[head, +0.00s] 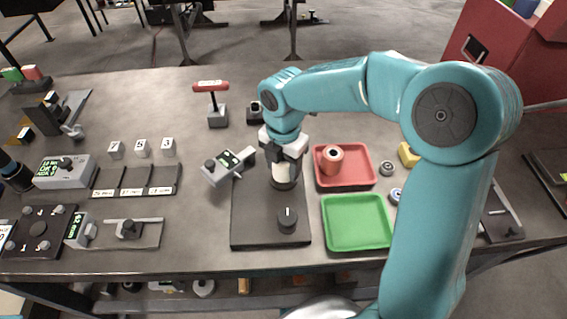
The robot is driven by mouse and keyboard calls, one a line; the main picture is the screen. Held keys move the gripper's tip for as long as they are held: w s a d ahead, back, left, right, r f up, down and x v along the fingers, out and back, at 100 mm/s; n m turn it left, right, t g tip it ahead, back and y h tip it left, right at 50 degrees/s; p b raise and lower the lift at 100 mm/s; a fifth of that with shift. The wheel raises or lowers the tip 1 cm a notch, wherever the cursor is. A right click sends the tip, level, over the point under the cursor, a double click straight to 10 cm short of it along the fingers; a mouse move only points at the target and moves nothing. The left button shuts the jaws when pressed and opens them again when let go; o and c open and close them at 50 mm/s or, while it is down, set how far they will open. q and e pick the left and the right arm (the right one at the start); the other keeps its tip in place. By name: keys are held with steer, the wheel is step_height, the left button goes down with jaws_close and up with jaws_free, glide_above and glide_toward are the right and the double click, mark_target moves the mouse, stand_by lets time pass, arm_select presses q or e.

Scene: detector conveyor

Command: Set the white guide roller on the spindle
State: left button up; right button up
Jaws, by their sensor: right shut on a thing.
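My right gripper (285,160) points down over the dark base plate (243,230) near the middle of the table. It is shut on the white guide roller (283,174), whose pale side shows below the jaws. The roller is upright above a dark round seat at the back part of the plate. The spindle is hidden by the roller and gripper, so I cannot tell how far the roller is on it. My left gripper is not seen.
A red tray (364,180) holds a reddish roller (332,155). The green tray (357,222) in front is empty. A tilted gauge with a green display (225,163) stands left of the plate. A red-handled tool (212,88) stands behind. Numbered blocks (141,147) are at left.

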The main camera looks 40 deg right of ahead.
steer(key=shift+f, duration=0.4)
steer(key=o, duration=1.5)
steer(key=shift+o, duration=0.2)
step_height(320, 180, up, 9)
steer(key=p, duration=0.7)
steer(key=shift+r+p, duration=0.1)
steer(key=shift+p, duration=0.25)
steer(key=shift+s, duration=0.15)
